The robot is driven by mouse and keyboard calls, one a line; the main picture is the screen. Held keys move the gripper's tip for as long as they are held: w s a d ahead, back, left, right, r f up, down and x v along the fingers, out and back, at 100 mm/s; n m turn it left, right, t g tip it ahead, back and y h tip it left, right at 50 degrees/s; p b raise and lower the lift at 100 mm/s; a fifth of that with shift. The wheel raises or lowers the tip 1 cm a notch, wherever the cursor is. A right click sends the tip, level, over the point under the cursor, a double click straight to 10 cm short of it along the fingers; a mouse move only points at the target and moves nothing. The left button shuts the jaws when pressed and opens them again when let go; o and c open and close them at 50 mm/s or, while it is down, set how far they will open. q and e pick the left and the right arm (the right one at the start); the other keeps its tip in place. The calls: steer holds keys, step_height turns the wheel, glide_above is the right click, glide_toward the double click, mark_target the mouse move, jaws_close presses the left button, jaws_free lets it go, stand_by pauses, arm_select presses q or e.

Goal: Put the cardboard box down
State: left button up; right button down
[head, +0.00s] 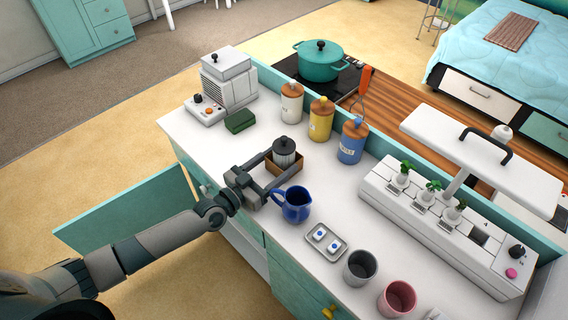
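A small brown cardboard box (287,170) is at the left part of the white counter, with a grey jar with a dark lid (284,152) standing in or just behind it. My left gripper (282,168) reaches in from the left with one finger on either side of the box, and appears shut on it. The fingers hide part of the box's near sides. I cannot tell whether its underside touches the counter. My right gripper is not in view.
A blue pitcher (295,204) stands close to the gripper's near finger. A green block (239,121) and coffee machine (226,84) are behind left. Several canisters (321,121) line the back. A small tray (326,241) and cups (360,267) stand nearer. A cabinet door (130,213) hangs open below.

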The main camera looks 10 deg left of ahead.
mark_target(277, 150)
arm_select(q)
steer(key=shift+r, duration=0.15)
step_height(277, 150, up, 9)
steer(key=shift+f+p, duration=0.1)
steer(key=shift+p, duration=0.8)
steer(key=shift+r, duration=0.5)
